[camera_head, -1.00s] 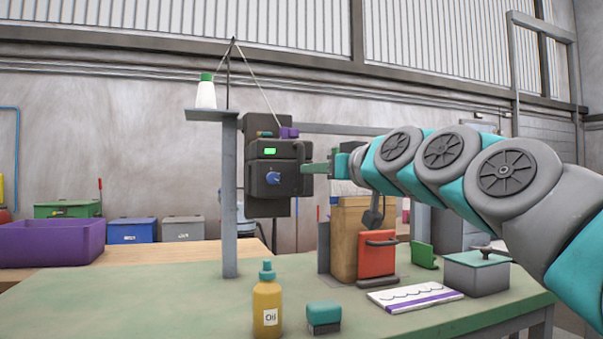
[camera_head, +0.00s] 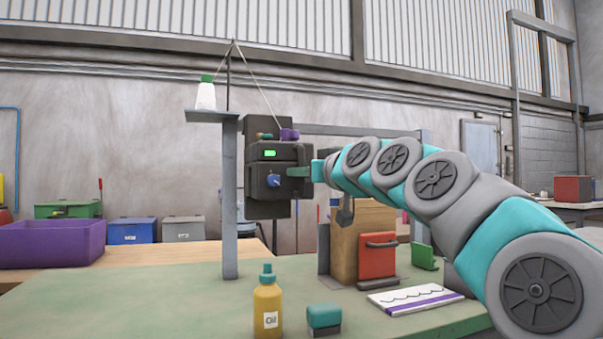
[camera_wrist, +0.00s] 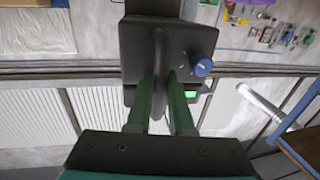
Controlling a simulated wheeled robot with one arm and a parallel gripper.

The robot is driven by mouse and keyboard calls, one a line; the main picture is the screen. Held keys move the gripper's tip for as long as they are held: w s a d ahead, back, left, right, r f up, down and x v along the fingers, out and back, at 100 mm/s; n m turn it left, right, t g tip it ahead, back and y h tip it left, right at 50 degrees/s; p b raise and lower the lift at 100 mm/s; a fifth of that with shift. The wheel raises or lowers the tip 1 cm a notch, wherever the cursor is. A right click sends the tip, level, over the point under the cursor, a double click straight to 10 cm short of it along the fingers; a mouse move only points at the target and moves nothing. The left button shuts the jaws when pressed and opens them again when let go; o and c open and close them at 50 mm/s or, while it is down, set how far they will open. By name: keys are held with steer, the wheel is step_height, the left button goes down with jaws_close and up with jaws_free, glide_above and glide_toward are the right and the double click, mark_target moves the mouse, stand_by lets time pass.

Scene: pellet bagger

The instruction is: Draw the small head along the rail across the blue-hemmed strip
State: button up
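The small head (camera_head: 266,182) is a dark box with a green display and a blue knob. It hangs at the left end of the grey rail (camera_head: 345,131), by the left post. It also shows in the wrist view (camera_wrist: 190,42). My gripper (camera_head: 306,172) is at the head's right side. In the wrist view its green fingers (camera_wrist: 163,90) stand on both sides of the dark handle (camera_wrist: 160,65) and appear closed on it. A white strip with a wavy black line and a purple-blue band (camera_head: 413,299) lies flat on the table, well below and right of the head.
An oil bottle (camera_head: 267,305) and a teal-topped block (camera_head: 323,318) stand at the table's front. A wooden box (camera_head: 345,240) with a red panel (camera_head: 377,256) stands under the rail. A purple bin (camera_head: 52,243) is at left. My arm hides the right part of the table.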

jaws_close()
stand_by(1.2)
